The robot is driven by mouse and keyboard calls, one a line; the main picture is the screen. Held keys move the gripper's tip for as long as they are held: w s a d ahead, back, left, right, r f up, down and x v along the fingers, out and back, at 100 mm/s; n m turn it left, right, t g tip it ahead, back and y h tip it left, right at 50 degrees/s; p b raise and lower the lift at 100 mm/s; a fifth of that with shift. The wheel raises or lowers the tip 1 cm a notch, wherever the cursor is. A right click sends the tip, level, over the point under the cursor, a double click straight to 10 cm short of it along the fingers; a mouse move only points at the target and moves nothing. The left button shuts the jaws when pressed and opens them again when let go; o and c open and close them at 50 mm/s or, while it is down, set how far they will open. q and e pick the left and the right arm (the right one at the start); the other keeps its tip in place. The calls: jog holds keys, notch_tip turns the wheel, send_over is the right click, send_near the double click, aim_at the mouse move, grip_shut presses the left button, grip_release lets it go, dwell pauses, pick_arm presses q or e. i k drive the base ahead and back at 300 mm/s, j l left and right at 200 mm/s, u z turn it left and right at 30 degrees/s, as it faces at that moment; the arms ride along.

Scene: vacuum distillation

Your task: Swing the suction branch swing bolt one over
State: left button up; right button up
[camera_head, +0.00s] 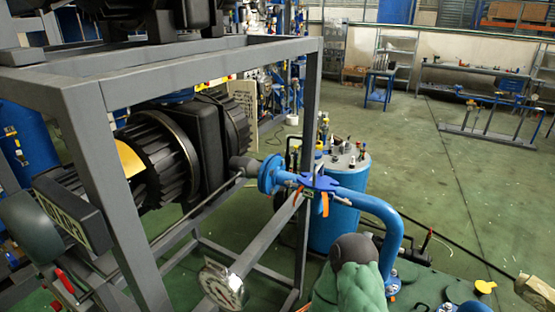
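The blue suction branch pipe (375,205) runs from a round blue flange (270,175) and bends down on the right. Just right of the flange is a blue fitting (318,183) with orange pieces hanging below it. Small metal rods stick out beside it, beyond the grey frame post. The swing bolt is too small to single out, and I cannot tell which way it lies. Neither of my grippers can be made out in this view.
A grey steel frame (313,110) encloses a dark ribbed pump (165,150) on the left. A pressure gauge (221,286) sits low in front. A blue tank (338,220) stands behind the pipe. A green shape with a dark round top (352,250) is in front. The floor at right is mostly open.

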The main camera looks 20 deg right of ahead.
aim_at(339, 199)
jog(key=k+l+z, duration=0.4)
jog(key=l, duration=0.25)
jog(key=k+l+z, duration=0.2)
jog(key=l, duration=0.2)
jog(key=i, duration=0.1)
